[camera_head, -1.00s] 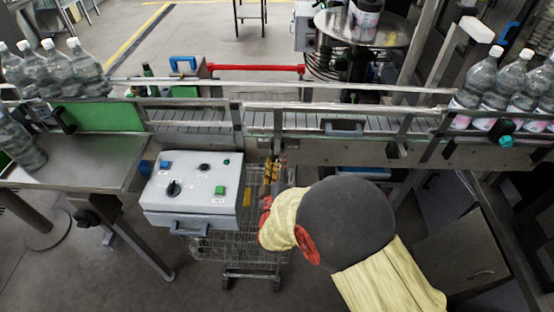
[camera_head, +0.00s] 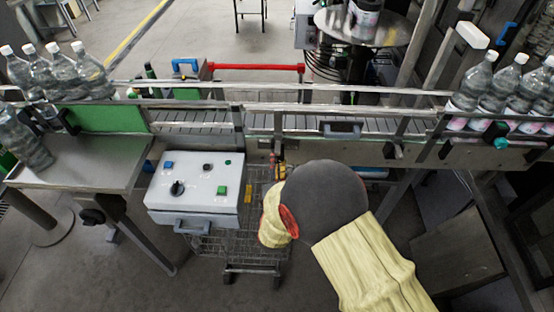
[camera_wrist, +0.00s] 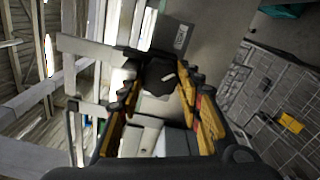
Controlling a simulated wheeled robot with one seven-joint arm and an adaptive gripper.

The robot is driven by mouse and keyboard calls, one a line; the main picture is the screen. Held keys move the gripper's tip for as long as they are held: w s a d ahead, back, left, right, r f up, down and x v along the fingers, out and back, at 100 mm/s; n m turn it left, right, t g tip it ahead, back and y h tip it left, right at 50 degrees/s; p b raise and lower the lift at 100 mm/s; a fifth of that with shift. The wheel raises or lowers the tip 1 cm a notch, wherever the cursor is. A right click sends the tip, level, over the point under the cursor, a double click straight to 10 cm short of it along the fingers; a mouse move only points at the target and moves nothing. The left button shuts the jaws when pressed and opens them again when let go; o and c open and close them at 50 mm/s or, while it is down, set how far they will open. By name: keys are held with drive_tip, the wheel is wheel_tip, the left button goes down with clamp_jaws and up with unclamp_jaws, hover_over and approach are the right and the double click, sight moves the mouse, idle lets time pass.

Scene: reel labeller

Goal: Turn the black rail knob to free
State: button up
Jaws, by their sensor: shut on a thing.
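The black rail knob (camera_wrist: 160,76) shows in the wrist view between the fingers, with a pale mark on its face. My gripper (camera_wrist: 160,88) has its black-and-yellow fingers closed on either side of it. In the head view my gripper (camera_head: 278,166) is at the front side of the conveyor rail (camera_head: 330,137), mostly hidden by my arm. The knob itself is hidden there.
A grey control box (camera_head: 200,200) with a black selector and a green button stands left of my gripper. A wire basket cart (camera_head: 250,247) is below. Bottles (camera_head: 480,85) stand at the conveyor's right, and more bottles (camera_head: 60,75) at its left.

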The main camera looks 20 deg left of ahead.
drive_tip(key=shift+f+n+p, duration=0.1)
drive_tip(key=shift+n+p, duration=1.45)
drive_tip(key=shift+n, duration=3.05)
drive_tip(key=o, duration=1.1)
drive_tip(key=shift+c, duration=0.2)
drive_tip(key=shift+o, duration=0.5)
drive_tip(key=v, duration=1.2)
